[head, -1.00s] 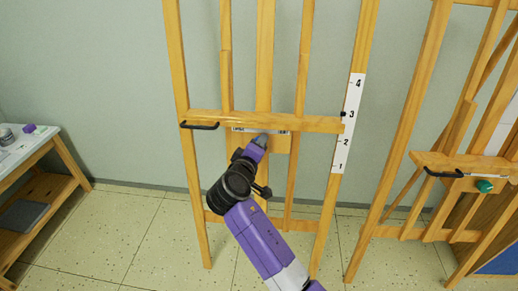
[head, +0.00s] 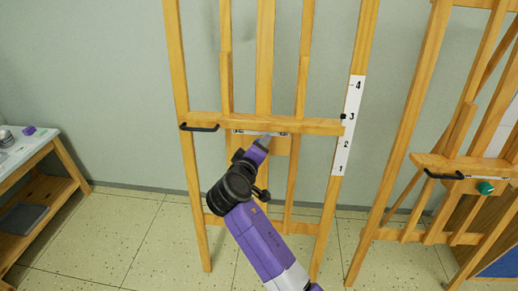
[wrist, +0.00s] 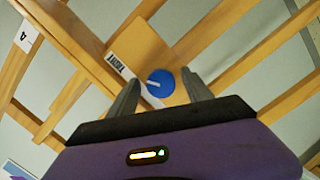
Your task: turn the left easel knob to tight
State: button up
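The left easel's knob (wrist: 160,82) is a blue disc with a white pointer line, on a wooden block of the easel (head: 282,146). In the wrist view the pointer runs from the disc's middle toward the picture's left. A white label reading TIGHT (wrist: 117,64) lies up and left of the knob. Another pale label by the left finger is partly hidden. My gripper (wrist: 160,90) is open, its fingers apart on either side of the knob in that view; contact cannot be told. In the head view my gripper (head: 263,143) covers the knob, just below the crossbar.
The crossbar (head: 290,125) carries a black handle (head: 200,128) at its left. A numbered scale (head: 349,125) runs up the easel's right leg. A second easel with a green knob (head: 486,188) stands to the right. A table (head: 35,155) is at the far left. Floor between is clear.

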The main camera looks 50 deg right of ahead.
jog(key=v, duration=0.7)
jog(key=shift+s+a, duration=0.25)
jog(key=shift+a, duration=0.1)
jog(key=shift+r, duration=0.1)
